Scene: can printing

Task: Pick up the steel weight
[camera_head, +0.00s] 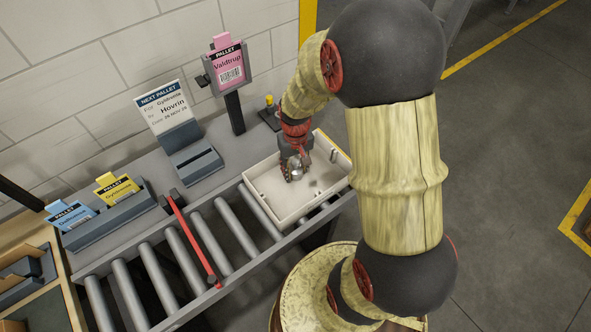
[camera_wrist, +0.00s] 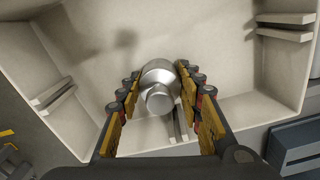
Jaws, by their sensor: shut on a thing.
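The steel weight (camera_wrist: 158,88) is a shiny metal cylinder with a narrower knob toward the camera. In the wrist view it sits between the two fingers of my gripper (camera_wrist: 160,95), which is shut on it. In the head view, my gripper (camera_head: 298,172) reaches down into a cream tray (camera_head: 262,187), with the weight (camera_head: 296,174) showing as a small bright spot between the fingers. The tray's inside walls surround the weight in the wrist view (camera_wrist: 85,75). I cannot tell whether the weight touches the tray floor.
The tray stands at the right end of a roller conveyor (camera_head: 165,270) with a red bar (camera_head: 192,240) across it. Floor at right is clear.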

